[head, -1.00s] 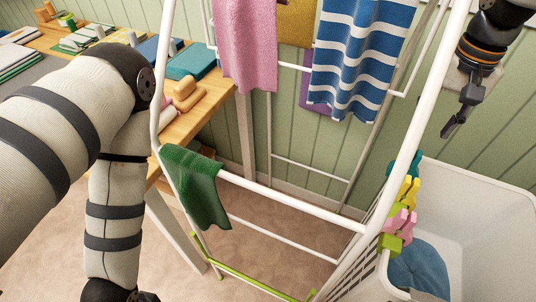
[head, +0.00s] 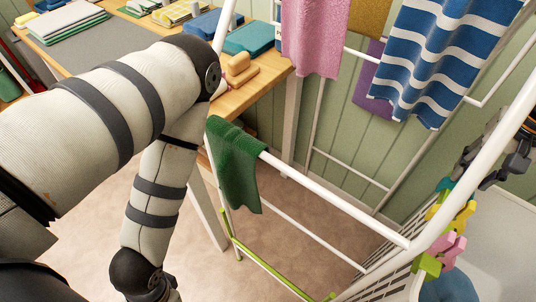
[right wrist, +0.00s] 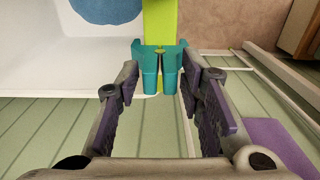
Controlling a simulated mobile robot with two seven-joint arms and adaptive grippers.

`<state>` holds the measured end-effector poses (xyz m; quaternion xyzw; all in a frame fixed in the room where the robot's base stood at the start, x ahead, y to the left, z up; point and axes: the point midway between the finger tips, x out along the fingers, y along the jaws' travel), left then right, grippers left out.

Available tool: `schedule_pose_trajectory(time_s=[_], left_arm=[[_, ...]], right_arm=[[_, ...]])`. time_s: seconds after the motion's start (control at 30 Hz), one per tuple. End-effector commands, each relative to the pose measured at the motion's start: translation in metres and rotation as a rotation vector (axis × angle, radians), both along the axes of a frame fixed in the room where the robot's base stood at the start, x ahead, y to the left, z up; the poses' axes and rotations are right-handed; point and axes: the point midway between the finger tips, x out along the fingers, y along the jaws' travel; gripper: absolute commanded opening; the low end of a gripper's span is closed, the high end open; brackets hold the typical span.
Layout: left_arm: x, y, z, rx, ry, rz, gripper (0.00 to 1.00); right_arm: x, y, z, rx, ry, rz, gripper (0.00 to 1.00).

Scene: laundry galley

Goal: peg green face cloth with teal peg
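The green face cloth (head: 237,165) hangs over the near end of a white rail of the drying rack. The teal peg (head: 446,183) is at the far end of a row of pegs on the basket's rim. In the right wrist view the teal peg (right wrist: 149,60) is just ahead of and between the fingertips. My right gripper (right wrist: 160,78) is open around its end; contact cannot be told. In the head view that gripper (head: 488,160) is partly hidden behind a white rack post. My left arm reaches down at the left, its gripper out of frame.
Yellow (head: 463,214), pink (head: 452,247) and lime (head: 428,264) pegs sit close by the teal one. The white basket (head: 505,222) holds a blue cloth (head: 449,287). Pink (head: 313,35) and striped (head: 432,65) towels hang behind. A wooden table (head: 268,72) stands beyond my left arm.

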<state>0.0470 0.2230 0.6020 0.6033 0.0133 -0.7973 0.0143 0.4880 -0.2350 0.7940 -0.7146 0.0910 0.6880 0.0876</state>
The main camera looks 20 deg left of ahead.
Motion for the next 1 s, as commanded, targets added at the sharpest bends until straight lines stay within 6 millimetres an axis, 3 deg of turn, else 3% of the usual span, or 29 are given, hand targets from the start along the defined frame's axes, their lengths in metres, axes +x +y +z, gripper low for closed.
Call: schedule_pose_trajectory(time_s=[0.03,0.1,0.13,0.27,0.8,1.0], left_arm=[[0.000,0.000,0.000,0.000,0.000,0.000,0.40],[0.000,0.000,0.000,0.000,0.000,0.000,0.40],[0.000,0.000,0.000,0.000,0.000,0.000,0.40],[0.000,0.000,0.000,0.000,-0.002,0.000,0.40],[0.022,0.000,0.021,0.000,-0.077,0.000,0.40],[0.026,0.000,0.025,-0.001,-0.091,0.000,0.40]], right_arm=[[0.000,0.000,0.000,0.000,0.000,0.000,0.18],[0.000,0.000,0.000,0.000,0.000,0.000,0.02],[0.000,0.000,0.000,0.000,0.000,0.000,0.00],[0.000,0.000,0.001,0.000,-0.001,0.000,0.00],[-0.001,0.001,0.059,0.000,-0.008,-0.001,0.00],[-0.002,0.001,0.072,-0.001,-0.004,0.000,0.00]])
